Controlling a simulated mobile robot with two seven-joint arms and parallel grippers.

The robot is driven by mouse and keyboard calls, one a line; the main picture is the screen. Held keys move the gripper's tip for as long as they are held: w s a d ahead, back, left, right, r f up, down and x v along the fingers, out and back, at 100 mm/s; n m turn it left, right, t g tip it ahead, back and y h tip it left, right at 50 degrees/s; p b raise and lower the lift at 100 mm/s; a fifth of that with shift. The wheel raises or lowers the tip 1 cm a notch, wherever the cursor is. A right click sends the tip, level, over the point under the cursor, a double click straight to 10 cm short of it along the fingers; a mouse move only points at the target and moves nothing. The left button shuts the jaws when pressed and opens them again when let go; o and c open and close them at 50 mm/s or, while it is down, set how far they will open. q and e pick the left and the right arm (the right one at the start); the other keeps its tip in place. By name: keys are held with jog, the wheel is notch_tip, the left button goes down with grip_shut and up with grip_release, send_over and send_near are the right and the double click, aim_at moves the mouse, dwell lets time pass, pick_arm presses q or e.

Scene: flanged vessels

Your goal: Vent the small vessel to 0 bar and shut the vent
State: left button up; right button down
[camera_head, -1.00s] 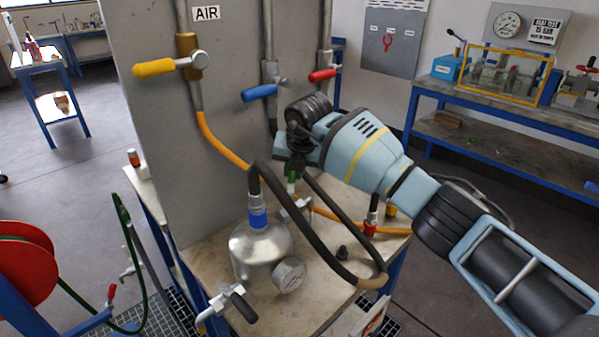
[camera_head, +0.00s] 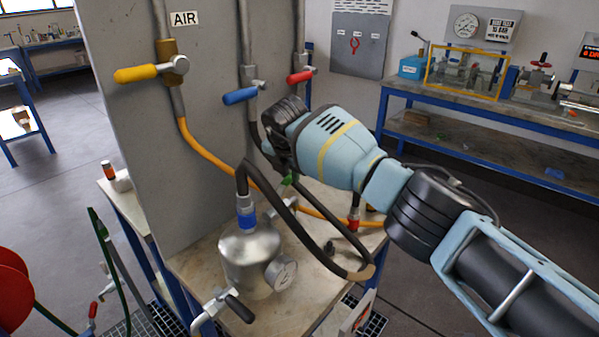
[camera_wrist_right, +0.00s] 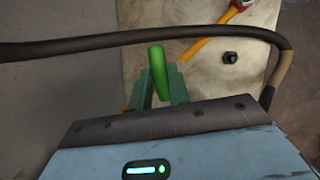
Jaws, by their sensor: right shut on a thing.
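The small vessel (camera_head: 250,258) is a silver metal pot on the bench, with a blue collar (camera_head: 246,217) on top and a dark hose (camera_head: 318,238). Its round gauge (camera_head: 281,272) faces front right; the reading is too small to tell. A black-handled valve (camera_head: 238,308) sits at its front left. My right gripper (camera_head: 276,162) is behind the vessel, pointing down. In the right wrist view its two dark green fingers (camera_wrist_right: 159,84) are shut on a bright green handle (camera_wrist_right: 157,64). A sliver of green handle shows under it in the head view (camera_head: 289,178). My left gripper is not in view.
The dark hose loops close to my right gripper, and an orange hose (camera_head: 205,152) runs behind it. A grey panel (camera_head: 140,170) carries yellow (camera_head: 135,74), blue (camera_head: 240,96) and red (camera_head: 300,77) valve handles. A dark knob (camera_wrist_right: 230,57) stands on the bench top.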

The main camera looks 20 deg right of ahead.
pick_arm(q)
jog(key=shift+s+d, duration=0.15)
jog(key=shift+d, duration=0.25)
pick_arm(e)
jog(key=shift+s+d+m+g+h, duration=0.2)
jog(key=shift+s+m+h, duration=0.1)
jog(key=shift+m, duration=0.35)
jog(key=shift+s+d+m+g+h, duration=0.1)
jog(key=shift+s+d+m+h, duration=0.15)
jog(key=shift+m, duration=0.4)
jog(key=c, duration=1.3)
grip_release()
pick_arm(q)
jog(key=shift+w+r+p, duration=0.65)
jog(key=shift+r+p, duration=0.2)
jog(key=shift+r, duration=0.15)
pick_arm(e)
jog(key=v, duration=0.8)
jog(key=shift+f, duration=0.1)
